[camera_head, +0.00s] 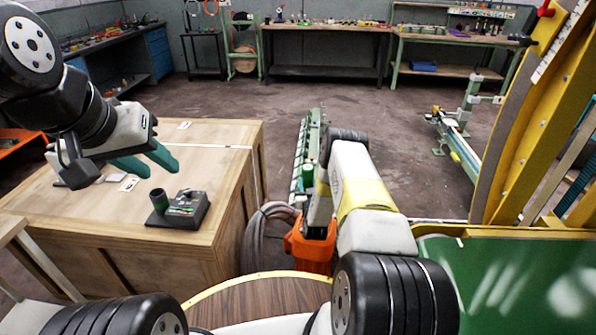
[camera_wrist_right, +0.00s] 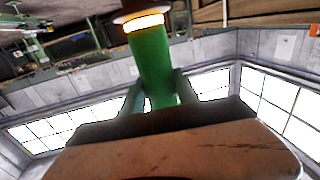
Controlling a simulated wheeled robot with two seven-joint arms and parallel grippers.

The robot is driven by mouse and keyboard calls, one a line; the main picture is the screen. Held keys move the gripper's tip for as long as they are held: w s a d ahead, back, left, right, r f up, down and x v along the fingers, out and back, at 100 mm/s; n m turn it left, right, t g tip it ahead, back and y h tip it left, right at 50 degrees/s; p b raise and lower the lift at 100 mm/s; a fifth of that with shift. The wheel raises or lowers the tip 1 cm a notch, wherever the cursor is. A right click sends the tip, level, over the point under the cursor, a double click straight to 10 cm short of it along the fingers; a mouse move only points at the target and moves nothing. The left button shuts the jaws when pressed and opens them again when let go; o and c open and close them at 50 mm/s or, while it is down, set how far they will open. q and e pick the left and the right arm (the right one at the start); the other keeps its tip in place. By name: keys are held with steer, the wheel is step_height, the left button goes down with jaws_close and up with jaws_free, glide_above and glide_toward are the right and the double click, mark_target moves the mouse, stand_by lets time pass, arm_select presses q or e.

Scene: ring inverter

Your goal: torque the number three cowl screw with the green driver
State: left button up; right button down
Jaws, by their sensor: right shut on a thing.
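My right gripper (camera_wrist_right: 150,100) is shut on the green driver (camera_wrist_right: 150,62), a green cylinder with a glowing orange-white ring near its end. In the head view a small green piece that looks like the driver (camera_head: 308,173) shows beside my right wrist; the fingers there are mostly hidden by the arm. My left gripper (camera_head: 147,162) has its green fingers apart, empty, above the wooden crate top. A dark holder (camera_head: 182,210) with an upright green cup sits on the crate's near right part. I cannot make out a numbered cowl screw in either view.
The wooden crate (camera_head: 215,155) stands at left with small white cards on top. A coiled hose (camera_head: 268,238) and an orange base (camera_head: 310,250) are low in the middle. A yellow frame (camera_head: 535,110) and a green panel (camera_head: 520,290) fill the right. Open floor lies beyond.

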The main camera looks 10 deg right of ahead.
mark_target(308, 177)
steer(key=shift+f, duration=0.15)
steer(key=shift+r, duration=2.7)
